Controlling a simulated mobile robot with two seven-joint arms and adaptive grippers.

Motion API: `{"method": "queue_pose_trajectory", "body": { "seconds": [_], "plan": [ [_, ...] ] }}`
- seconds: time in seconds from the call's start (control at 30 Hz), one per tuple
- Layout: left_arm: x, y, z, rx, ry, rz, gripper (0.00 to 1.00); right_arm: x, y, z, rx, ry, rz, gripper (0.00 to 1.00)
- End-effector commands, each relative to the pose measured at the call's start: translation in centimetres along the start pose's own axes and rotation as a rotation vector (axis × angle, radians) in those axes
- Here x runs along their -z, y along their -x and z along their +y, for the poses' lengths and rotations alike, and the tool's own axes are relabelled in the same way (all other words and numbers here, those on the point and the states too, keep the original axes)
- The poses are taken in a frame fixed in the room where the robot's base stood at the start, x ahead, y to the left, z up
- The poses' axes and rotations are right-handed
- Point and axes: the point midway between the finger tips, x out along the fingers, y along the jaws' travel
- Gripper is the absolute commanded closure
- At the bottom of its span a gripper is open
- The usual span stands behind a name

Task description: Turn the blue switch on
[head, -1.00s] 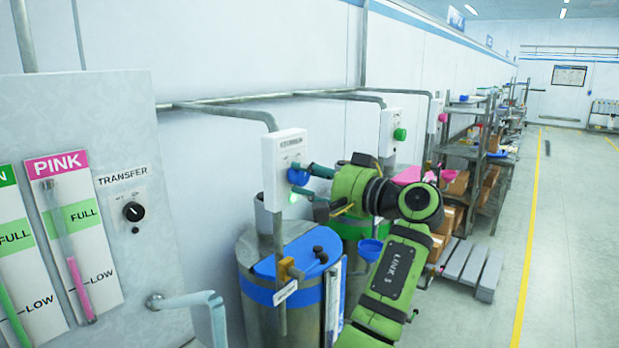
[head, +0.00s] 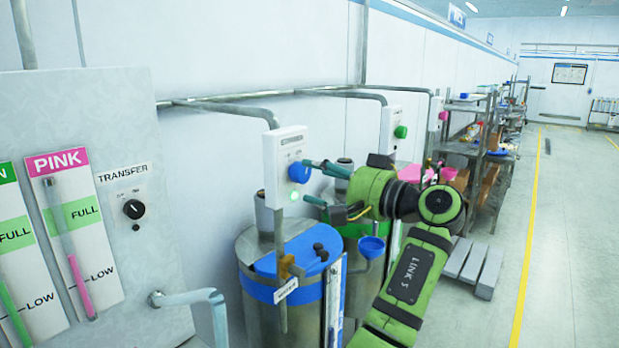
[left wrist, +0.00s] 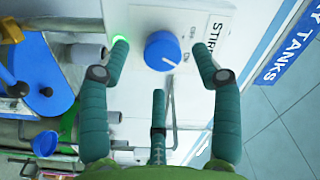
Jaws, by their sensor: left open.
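The blue switch (head: 299,173) is a round knob on a white box on the wall, in the middle of the head view. It also shows in the left wrist view (left wrist: 162,51), with a white pointer mark slanting to the lower right; I cannot read the small position labels. A green light (head: 294,196) glows below the knob on the box. My left gripper (head: 309,181) is open and empty just right of the box. In the left wrist view, its fingers (left wrist: 162,58) stand apart on both sides of the knob, apart from it. My right gripper is not in view.
A drum with a blue lid (head: 312,248) stands below the box. A green knob (head: 401,131) is on another box farther along the wall. A panel with a black transfer knob (head: 134,209) stands at left. The floor at right is clear.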

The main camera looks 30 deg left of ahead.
Motion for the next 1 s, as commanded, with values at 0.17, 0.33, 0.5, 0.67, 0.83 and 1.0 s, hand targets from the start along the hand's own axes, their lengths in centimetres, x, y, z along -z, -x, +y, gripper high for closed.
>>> {"method": "queue_pose_trajectory", "body": {
  "seconds": [0.17,0.33,0.5,0.67,0.83,1.0],
  "plan": [
    [0.1,4.1,0.1,-0.002,-0.001,0.003,0.36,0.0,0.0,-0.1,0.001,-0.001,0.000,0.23],
    [0.0,7.1,0.1,-0.003,-0.002,0.001,0.36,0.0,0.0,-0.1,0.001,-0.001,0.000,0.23],
    [-0.1,8.6,0.1,-0.002,-0.001,-0.002,0.36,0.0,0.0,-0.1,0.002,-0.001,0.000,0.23],
    [-0.1,8.9,0.1,-0.001,-0.001,-0.003,0.36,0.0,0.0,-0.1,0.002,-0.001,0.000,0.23],
    [-0.1,8.9,0.1,-0.002,-0.001,-0.003,0.36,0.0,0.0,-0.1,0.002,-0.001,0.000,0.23],
    [-0.1,8.9,0.1,-0.001,-0.001,-0.003,0.36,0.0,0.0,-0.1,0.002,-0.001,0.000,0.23]
  ]
}}
